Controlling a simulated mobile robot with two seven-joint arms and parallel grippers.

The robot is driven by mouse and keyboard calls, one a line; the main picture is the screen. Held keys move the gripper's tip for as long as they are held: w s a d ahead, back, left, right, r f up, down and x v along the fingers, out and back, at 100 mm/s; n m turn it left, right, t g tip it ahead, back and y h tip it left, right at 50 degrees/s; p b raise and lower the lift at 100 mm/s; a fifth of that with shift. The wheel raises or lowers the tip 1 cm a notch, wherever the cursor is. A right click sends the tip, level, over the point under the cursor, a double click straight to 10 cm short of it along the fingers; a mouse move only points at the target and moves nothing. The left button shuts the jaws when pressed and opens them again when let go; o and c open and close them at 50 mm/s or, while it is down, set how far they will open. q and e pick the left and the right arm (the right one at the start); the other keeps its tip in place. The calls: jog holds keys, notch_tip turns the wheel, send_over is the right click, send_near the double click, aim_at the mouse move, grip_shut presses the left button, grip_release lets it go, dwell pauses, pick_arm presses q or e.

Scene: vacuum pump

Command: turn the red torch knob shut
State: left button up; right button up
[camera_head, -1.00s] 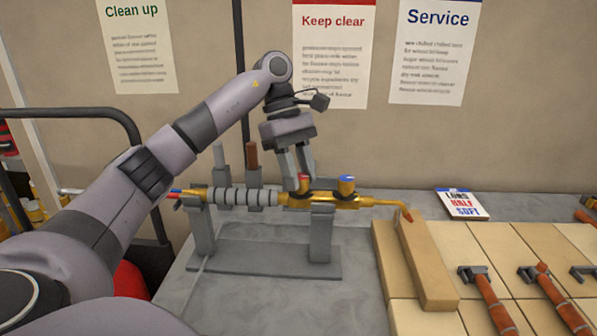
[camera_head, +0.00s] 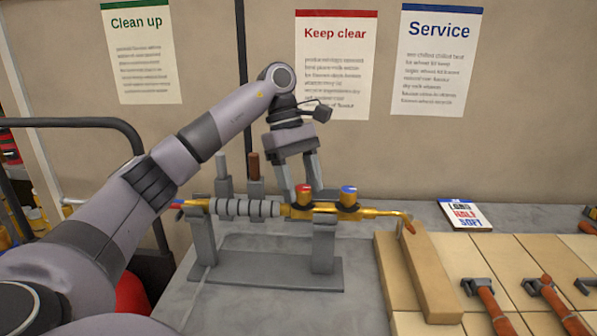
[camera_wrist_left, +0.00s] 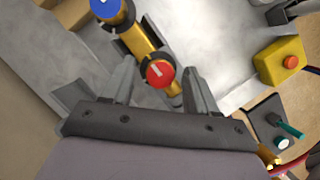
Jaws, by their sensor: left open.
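The brass torch (camera_head: 328,208) lies level on a grey stand, its bent tip to the right. Its red knob (camera_head: 303,190) sits on top, left of the blue knob (camera_head: 348,190). My left gripper (camera_head: 304,182) points down at the red knob with its fingers spread apart, one on each side. In the left wrist view the red knob (camera_wrist_left: 160,74) shows between the open fingers (camera_wrist_left: 161,70), with a gap on both sides. A pale mark shows on its top. The blue knob (camera_wrist_left: 107,10) is at the top edge there. My right gripper is out of view.
The grey stand (camera_head: 265,270) rests on the bench. A wooden block (camera_head: 428,275) is under the torch tip, with tools (camera_head: 490,308) on tiles to the right. A small card (camera_head: 464,215) lies behind. The wrist view shows a yellow box with a red button (camera_wrist_left: 280,62).

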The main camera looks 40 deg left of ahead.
pick_arm(q)
jog(key=v, duration=0.7)
dwell(0.3)
dwell(0.7)
